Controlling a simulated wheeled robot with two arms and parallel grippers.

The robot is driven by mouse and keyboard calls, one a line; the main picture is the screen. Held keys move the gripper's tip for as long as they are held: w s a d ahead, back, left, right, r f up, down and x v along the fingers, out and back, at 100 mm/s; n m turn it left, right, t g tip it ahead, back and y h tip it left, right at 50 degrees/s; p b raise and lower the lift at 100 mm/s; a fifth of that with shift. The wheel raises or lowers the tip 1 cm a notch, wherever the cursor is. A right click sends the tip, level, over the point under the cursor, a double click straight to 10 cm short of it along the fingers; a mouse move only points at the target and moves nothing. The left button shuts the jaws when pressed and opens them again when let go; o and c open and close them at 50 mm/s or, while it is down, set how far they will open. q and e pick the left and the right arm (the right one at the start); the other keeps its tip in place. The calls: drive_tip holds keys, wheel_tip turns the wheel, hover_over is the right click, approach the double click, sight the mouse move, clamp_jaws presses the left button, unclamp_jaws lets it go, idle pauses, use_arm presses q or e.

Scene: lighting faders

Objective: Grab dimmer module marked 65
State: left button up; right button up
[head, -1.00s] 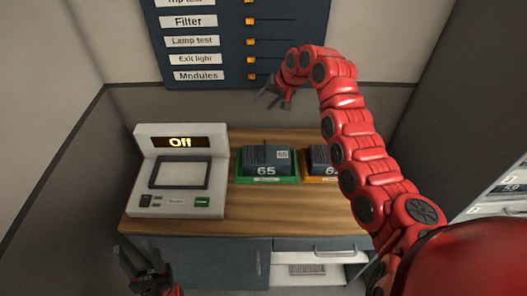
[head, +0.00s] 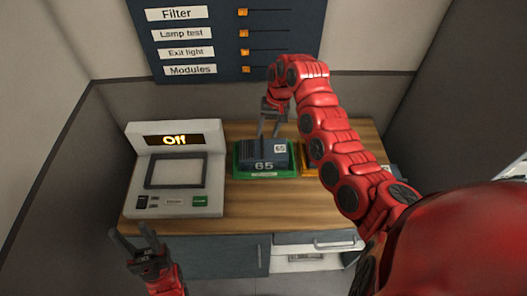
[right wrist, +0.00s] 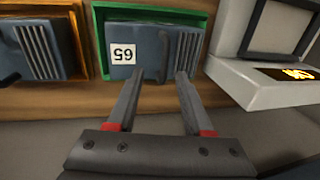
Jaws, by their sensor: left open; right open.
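The dimmer module marked 65 (head: 263,158) is a dark blue-grey box with a white 65 label, sitting in a green tray (head: 291,174) on the wooden counter. In the right wrist view the module (right wrist: 135,42) shows its label, vents and a dark handle, inside the green tray (right wrist: 99,40). My right gripper (head: 269,135) is open just above and behind the module. In the wrist view its two fingers (right wrist: 157,80) point at the module, on either side of the handle's line; contact cannot be told. My left gripper (head: 137,238) is open and empty, low at the left.
A white console (head: 174,203) reading "Off" stands left of the tray. An orange tray (right wrist: 82,40) with another module (right wrist: 42,48) lies beside the green one, mostly behind my right arm. A fader panel (head: 226,40) hangs on the wall behind. Drawers (head: 318,241) are below the counter.

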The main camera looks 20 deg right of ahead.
sight(262, 140)
drive_tip(key=shift+a+f, duration=0.1)
drive_tip(key=shift+f, duration=0.4)
drive_tip(key=shift+w+a+f+p, duration=0.1)
drive_tip(key=shift+a+f+p, duration=0.15)
drive_tip(key=shift+f+p, duration=0.3)
drive_tip(key=f+p, duration=0.1)
drive_tip(key=a+f+p, duration=0.1)
drive_tip(key=f, duration=0.1)
drive_tip(key=shift+w+f, duration=0.1)
drive_tip(key=shift+f, duration=0.15)
drive_tip(key=shift+w+f, duration=0.15)
drive_tip(key=shift+f, duration=0.15)
clamp_jaws()
